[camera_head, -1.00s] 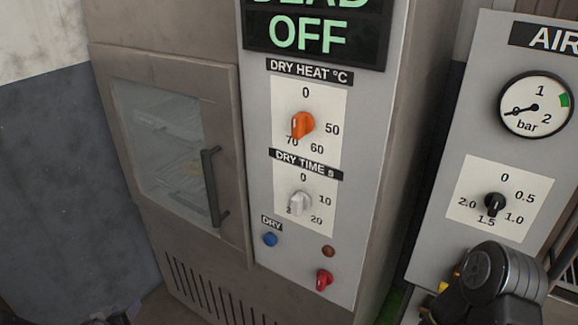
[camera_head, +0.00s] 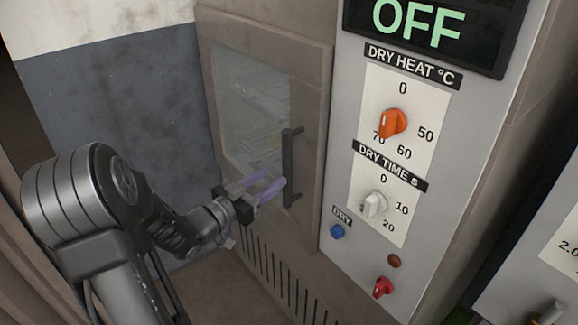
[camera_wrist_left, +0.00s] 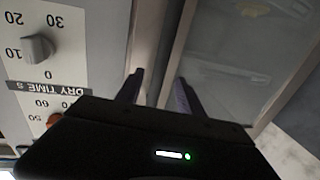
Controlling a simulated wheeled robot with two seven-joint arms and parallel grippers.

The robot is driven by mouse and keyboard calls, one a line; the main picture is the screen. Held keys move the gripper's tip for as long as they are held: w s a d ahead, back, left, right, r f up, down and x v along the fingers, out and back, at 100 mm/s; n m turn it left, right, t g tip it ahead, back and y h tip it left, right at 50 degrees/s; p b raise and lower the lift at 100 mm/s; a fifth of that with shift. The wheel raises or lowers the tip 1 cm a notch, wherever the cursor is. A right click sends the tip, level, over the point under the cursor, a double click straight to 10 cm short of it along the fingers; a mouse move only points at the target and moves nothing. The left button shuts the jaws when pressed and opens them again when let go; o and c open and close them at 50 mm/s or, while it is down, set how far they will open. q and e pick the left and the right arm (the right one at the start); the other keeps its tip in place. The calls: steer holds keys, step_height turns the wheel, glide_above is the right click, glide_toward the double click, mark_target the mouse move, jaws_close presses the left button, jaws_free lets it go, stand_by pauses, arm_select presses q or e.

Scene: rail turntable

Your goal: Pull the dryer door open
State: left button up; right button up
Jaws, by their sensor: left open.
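The dryer door (camera_head: 312,130) is a beige framed door with a glass window, and it looks shut in the head view. Its dark upright bar handle (camera_head: 288,165) is on the door's right side. My left gripper (camera_head: 276,183) is open, with its pale purple fingers at the lower part of the handle. I cannot tell whether they touch it or straddle it. The left wrist view, which is upside down, shows the two dark fingers (camera_wrist_left: 157,88) apart in front of the door edge. The handle cannot be made out clearly there. My right gripper is out of view.
Right of the door is the dryer's control panel (camera_head: 343,190), with an orange heat knob (camera_head: 392,124), a white time knob (camera_head: 374,204), a blue button (camera_head: 337,231) and a red knob (camera_head: 383,287). A grey and white wall (camera_head: 120,95) stands at the left.

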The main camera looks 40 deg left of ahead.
mark_target(283, 169)
arm_select(q)
steer(key=w, duration=0.2)
steer(key=w+p, duration=0.1)
steer(key=w, duration=0.4)
steer(key=shift+w+d+p, duration=0.15)
steer(key=shift+d+p, duration=0.2)
steer(key=shift+p, duration=0.05)
jaws_close()
stand_by(1.0)
